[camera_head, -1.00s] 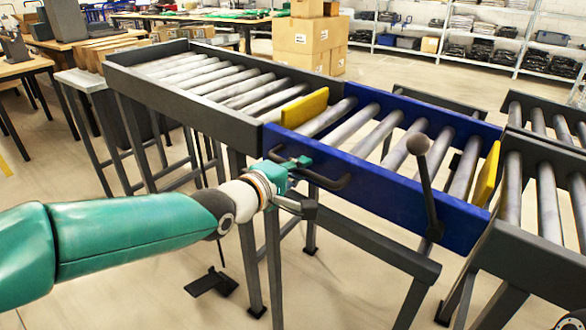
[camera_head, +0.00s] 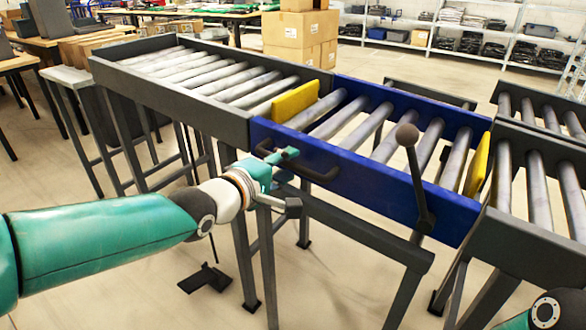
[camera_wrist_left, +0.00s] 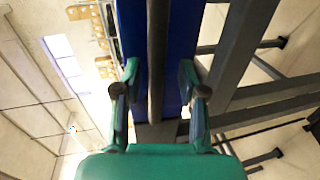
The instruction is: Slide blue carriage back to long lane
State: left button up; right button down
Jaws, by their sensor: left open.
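The blue carriage (camera_head: 375,185) is a short roller section with blue side walls. It stands between the long grey roller lane (camera_head: 170,95) at left and grey roller lanes at right. A black bar handle (camera_head: 322,174) is on its near wall. My left gripper (camera_head: 272,166) is at the left part of this handle. In the left wrist view, its open fingers (camera_wrist_left: 160,85) stand on either side of the dark handle bar (camera_wrist_left: 157,60), with the blue wall behind. Contact cannot be told. My right gripper is out of view; part of my right arm shows at bottom right.
Yellow plates stand at the carriage's left end (camera_head: 296,101) and right end (camera_head: 477,165). A ball-topped lever (camera_head: 414,175) rises at its near right. Grey lanes (camera_head: 525,190) adjoin at right. Cardboard boxes (camera_head: 296,32) and shelves are behind. Open floor lies in front.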

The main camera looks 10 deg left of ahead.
pick_arm(q)
jog(key=v, duration=1.2)
jog(key=shift+f, duration=0.1)
